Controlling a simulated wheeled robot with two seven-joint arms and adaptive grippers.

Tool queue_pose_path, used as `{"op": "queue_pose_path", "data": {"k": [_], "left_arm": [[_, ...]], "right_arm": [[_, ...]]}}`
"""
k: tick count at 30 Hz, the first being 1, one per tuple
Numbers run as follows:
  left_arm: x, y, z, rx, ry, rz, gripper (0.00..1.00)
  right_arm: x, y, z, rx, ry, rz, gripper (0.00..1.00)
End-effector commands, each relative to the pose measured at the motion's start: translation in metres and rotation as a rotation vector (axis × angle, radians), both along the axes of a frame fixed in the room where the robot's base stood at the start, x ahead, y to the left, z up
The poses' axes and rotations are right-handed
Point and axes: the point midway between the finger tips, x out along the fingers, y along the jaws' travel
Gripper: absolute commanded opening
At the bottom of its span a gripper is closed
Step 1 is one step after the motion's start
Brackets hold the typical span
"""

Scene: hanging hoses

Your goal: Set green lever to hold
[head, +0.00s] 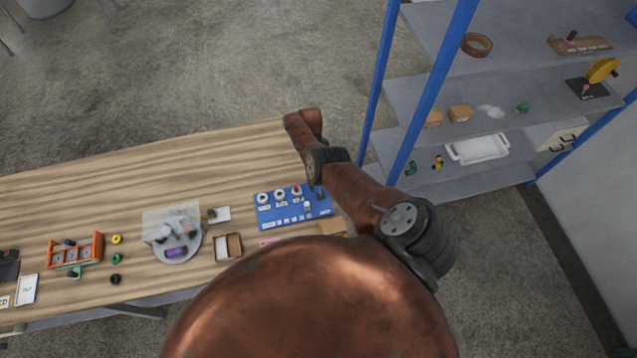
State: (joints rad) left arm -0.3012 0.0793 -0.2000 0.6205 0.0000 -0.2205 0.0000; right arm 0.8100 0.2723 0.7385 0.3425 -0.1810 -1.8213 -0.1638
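A blue panel (270,217) with a row of round white-based controls and small labels lies on the wooden table. One control (296,190) has a red top. I cannot make out a green lever on the panel; its right end is partly covered by my copper-coloured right arm. My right gripper (319,191) appears only as a small dark shape below the arm's wrist, over or near the panel's right end. Its fingers are too small and too hidden to tell open from shut. My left gripper is not in view.
On the table (130,200) are an orange rack (75,251), a round grey stand with a clear cover (172,232), a small open box (228,246) and green and yellow rings. A blue-framed shelf (430,97) stands close right of my arm. The table's back left is clear.

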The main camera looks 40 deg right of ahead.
Motion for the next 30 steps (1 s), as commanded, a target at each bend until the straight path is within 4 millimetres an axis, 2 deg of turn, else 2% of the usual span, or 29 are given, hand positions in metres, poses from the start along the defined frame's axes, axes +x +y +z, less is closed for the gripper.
{"op": "queue_pose_path", "data": {"k": [11,30], "left_arm": [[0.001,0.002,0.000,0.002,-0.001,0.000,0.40],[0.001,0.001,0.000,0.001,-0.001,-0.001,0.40]], "right_arm": [[0.002,0.001,0.004,0.000,-0.002,0.004,0.36],[0.004,0.002,0.061,0.001,-0.008,0.000,0.36]]}}
